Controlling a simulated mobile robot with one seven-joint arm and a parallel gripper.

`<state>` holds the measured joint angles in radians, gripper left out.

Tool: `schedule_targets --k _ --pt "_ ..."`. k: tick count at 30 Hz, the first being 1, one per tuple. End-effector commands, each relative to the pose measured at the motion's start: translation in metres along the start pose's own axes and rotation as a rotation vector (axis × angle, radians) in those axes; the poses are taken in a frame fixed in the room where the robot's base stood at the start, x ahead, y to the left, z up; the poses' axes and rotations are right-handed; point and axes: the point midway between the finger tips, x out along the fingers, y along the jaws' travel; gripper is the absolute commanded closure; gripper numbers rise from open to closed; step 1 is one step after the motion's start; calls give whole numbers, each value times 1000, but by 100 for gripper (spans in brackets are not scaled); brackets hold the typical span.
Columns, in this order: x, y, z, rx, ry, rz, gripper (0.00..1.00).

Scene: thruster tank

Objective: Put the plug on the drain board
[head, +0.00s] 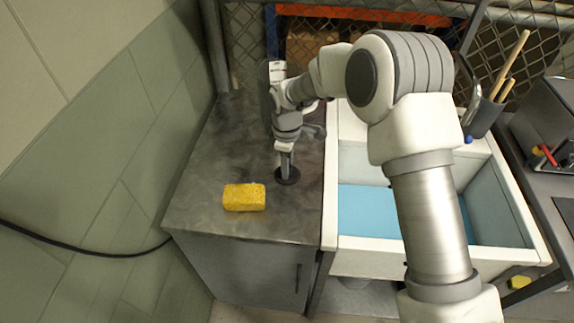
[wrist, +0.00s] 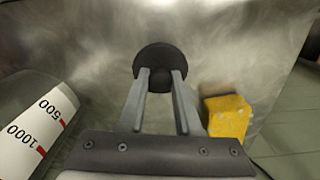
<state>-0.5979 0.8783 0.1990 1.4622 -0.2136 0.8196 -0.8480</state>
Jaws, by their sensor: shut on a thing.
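The plug (head: 292,181) is a round black disc with a knob, over the grey metal drain board (head: 195,190) left of the sink. It also shows in the wrist view (wrist: 154,53), lying flat ahead of the fingertips. My gripper (head: 286,168) points down from above and is shut on the plug's knob; in the wrist view its two grey fingers (wrist: 160,80) flank the knob. The disc is at or very close to the board's surface; I cannot tell whether it touches.
A yellow sponge (head: 244,197) lies on the board left of the plug. A white container with printed marks (wrist: 35,135) is near my gripper. The sink (head: 365,215) with blue inside is right. A cup with tools (head: 483,117) stands beyond it. The board's front left is clear.

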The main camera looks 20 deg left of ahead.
Motion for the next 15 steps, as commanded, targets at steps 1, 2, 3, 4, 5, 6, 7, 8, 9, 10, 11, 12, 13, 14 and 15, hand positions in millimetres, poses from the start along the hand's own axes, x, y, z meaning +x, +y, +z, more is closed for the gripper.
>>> schedule_targets --k 1,2,3,4,5,6,7,8,9,10,11,12,13,14,15 --pt "1 0 0 0 0 0 100" --pt "2 0 0 0 0 0 100" --pt "3 0 0 0 0 0 100" --pt "4 0 0 0 0 0 100" --pt "3 0 0 0 0 0 64" --pt "3 0 0 0 0 0 57" --pt "3 0 0 0 0 0 51" --pt "3 0 0 0 0 0 46" --pt "3 0 0 0 0 0 39" --pt "3 0 0 0 0 0 37" --pt "3 0 0 0 0 0 37" --pt "3 0 0 0 0 0 37" --pt "3 0 0 0 0 0 37" --pt "3 0 0 0 0 0 37" --pt "3 0 0 0 0 0 37"
